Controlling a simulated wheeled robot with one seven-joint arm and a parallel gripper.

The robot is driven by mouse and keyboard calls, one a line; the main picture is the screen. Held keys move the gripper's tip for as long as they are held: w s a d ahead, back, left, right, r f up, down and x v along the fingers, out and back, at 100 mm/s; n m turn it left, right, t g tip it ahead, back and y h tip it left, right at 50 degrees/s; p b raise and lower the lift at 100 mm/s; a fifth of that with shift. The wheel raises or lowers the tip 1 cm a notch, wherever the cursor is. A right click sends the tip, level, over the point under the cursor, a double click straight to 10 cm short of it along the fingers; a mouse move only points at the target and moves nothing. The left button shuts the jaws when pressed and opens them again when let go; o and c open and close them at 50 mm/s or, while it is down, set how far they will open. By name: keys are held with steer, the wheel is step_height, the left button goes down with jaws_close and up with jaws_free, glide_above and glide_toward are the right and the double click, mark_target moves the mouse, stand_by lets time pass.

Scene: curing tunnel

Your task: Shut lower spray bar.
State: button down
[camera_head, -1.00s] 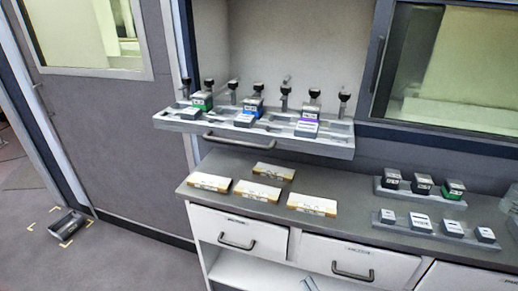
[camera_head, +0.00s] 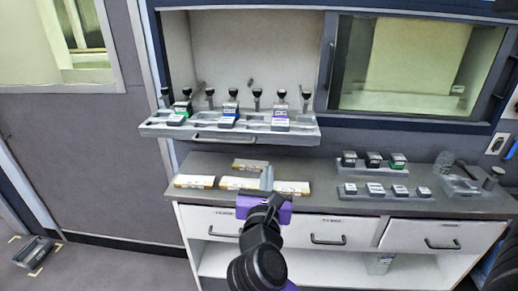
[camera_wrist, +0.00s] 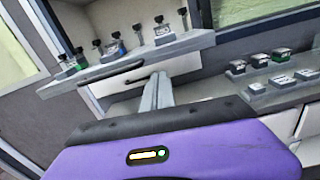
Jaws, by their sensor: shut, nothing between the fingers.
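A grey pull-out bar (camera_head: 160,131) with a front handle (camera_head: 224,139) sticks out from the wall recess above the counter. It looks like the spray bar of the task; I see no second bar like it. It carries a row of black-knobbed valves (camera_head: 232,93) and several blocks with green, blue and purple bands. The bar (camera_wrist: 196,42) and its handle (camera_wrist: 112,71) also show in the wrist view. My gripper (camera_head: 267,178) is shut and empty over the counter, lower than the bar and right of its handle in the head view. It touches neither.
Flat white-and-tan packs (camera_head: 194,181) lie on the counter (camera_head: 330,197) near my gripper. Small dark and white blocks stand on two grey racks (camera_head: 373,164) to the right. White drawers (camera_head: 312,228) below are closed. A sliding window (camera_head: 410,60) is at upper right.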

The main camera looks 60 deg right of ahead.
mark_target(271, 141)
steer(key=shift+n, duration=0.4)
steer(key=x, duration=0.4)
steer(key=p+x, duration=0.1)
steer(key=x, duration=0.4)
steer(key=p+x, duration=0.1)
steer(key=x, duration=0.4)
steer(key=shift+s+f, duration=0.15)
steer(key=shift+f, duration=0.1)
steer(key=shift+d, duration=0.1)
